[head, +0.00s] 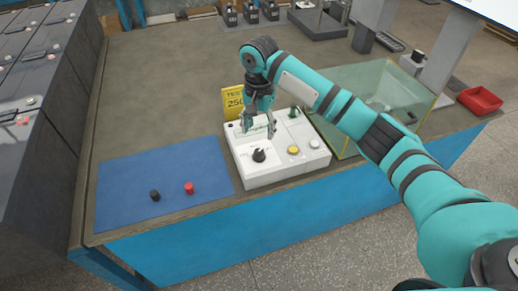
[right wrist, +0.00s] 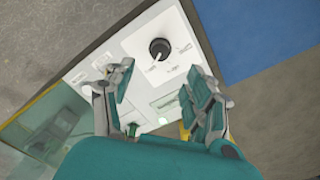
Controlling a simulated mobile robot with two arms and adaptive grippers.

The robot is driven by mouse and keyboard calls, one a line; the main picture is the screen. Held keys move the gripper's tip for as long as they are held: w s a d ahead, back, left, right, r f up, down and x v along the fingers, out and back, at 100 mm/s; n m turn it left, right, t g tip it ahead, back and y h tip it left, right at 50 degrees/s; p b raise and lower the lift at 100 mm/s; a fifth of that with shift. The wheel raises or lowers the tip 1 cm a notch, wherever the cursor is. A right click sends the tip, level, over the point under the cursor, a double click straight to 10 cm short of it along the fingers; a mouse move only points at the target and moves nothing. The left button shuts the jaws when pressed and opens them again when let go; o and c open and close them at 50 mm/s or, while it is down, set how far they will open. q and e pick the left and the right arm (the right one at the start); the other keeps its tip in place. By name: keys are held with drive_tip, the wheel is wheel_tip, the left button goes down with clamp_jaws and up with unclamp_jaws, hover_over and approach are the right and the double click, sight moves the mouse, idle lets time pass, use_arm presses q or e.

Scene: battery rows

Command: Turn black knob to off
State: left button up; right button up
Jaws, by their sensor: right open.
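The black knob (head: 259,155) sits on the sloped top of a white control box (head: 280,174) on the workbench. In the right wrist view the knob (right wrist: 159,49) shows a pale pointer mark towards the lower left. Small labels surround it, too blurred to read. My right gripper (head: 258,134) is open and empty above the box, just behind the knob in the head view. In the right wrist view its spread fingers (right wrist: 160,76) point towards the knob, which lies beyond their tips and apart from them. My left gripper is not in view.
The box also carries a yellow button (head: 293,149), a pale button (head: 314,143) and a green part (head: 293,112). A yellow sign (head: 234,102) stands behind. A clear bin (head: 345,88) is right; a blue mat (head: 160,172) with black (head: 155,196) and red (head: 189,188) pieces is left.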

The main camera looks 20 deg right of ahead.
sight(259, 151)
wheel_tip(259, 151, down, 9)
drive_tip(key=shift+f, duration=0.15)
